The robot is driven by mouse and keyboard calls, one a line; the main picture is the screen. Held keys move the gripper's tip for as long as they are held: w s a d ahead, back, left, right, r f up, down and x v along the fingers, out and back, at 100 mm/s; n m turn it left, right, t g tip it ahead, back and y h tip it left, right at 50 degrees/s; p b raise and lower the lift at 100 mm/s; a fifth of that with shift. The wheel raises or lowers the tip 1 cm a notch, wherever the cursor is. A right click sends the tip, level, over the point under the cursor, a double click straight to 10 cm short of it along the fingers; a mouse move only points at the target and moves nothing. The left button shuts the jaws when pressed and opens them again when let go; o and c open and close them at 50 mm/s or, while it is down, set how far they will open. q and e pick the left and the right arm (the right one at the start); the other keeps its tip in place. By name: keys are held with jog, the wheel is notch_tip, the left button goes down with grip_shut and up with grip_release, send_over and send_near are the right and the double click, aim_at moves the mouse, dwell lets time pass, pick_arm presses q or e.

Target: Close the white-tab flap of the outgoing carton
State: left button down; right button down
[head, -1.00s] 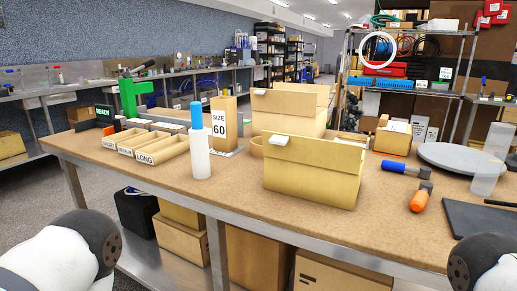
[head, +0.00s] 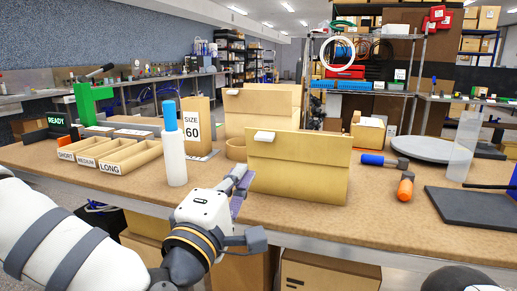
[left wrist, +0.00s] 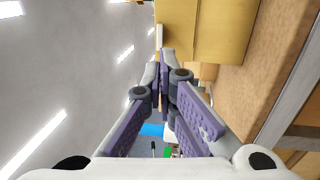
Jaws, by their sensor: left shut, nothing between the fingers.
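The front tan carton (head: 298,182) stands on the workbench with its near flap (head: 310,146) raised upright. A white tab (head: 265,136) sits at the flap's upper left. A similar tan carton panel (head: 262,104) with a white tab (head: 232,91) rises behind it. My left gripper (head: 241,178) is shut and empty, just left of the front carton's left edge; I cannot tell whether it touches. In the left wrist view the closed fingertips (left wrist: 165,58) point at the carton (left wrist: 220,30), with a white tab (left wrist: 159,36) just beyond them. My right gripper is not in view.
A white bottle with a blue cap (head: 172,150) stands left of my gripper. Labelled bins (head: 110,155), a SIZE 60 box (head: 195,125) and a tan roll (head: 236,149) are nearby. The bench front is mostly clear.

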pick_arm(q)
jog(key=x, duration=1)
jog(key=shift+w+d, duration=0.15)
jog(key=shift+w, duration=0.2)
